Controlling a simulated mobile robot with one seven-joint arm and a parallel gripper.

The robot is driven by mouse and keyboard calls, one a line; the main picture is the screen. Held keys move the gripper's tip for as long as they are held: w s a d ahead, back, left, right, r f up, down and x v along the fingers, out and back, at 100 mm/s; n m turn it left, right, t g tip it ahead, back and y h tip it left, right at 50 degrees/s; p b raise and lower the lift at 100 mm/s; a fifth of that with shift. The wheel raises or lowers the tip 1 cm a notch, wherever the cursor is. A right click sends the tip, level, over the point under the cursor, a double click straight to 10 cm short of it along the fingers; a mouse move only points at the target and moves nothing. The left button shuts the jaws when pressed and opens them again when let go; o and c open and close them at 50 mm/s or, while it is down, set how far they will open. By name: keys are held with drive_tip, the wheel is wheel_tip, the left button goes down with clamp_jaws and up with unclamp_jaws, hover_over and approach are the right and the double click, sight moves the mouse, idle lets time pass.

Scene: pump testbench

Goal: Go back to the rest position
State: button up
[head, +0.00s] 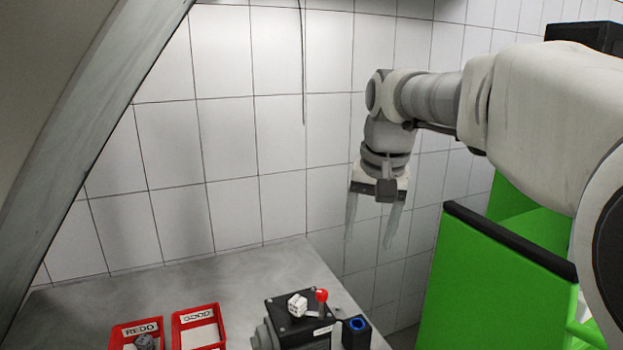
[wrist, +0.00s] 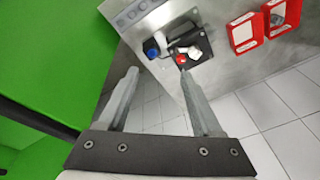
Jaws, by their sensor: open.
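My gripper (head: 369,228) hangs pointing down from my arm in the head view, beyond the right side of the metal table (head: 240,272). Its two fingers are apart and nothing is between them. In the wrist view, my gripper (wrist: 159,88) also shows open and empty, with the floor tiles seen between and beside its fingers. The black pump testbench (head: 300,322) with a red-knobbed lever and a white part on top sits on the table, apart from the fingers. It also shows in the wrist view (wrist: 185,50).
Two red trays, labelled REDO (head: 127,331) and GOOD (head: 185,321), stand on the table left of the testbench. A small black box with a blue ring (head: 356,331) is at its right. A green cabinet (head: 487,285) stands at right. White tiles (head: 225,130) cover the walls.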

drive_tip(key=s+d+f+n+t, duration=0.1)
drive_tip(key=s+f, duration=0.3)
drive_tip(key=s, duration=0.6)
drive_tip(key=s+d+f+n+t, duration=0.1)
drive_tip(key=s+f, duration=0.4)
drive_tip(key=s, duration=0.5)
drive_tip(key=shift+s+d+n+t+h+b, duration=0.35)
drive_tip(key=shift+d+t, duration=0.25)
drive_tip(key=shift+d, duration=0.65)
drive_tip(key=shift+w, duration=0.1)
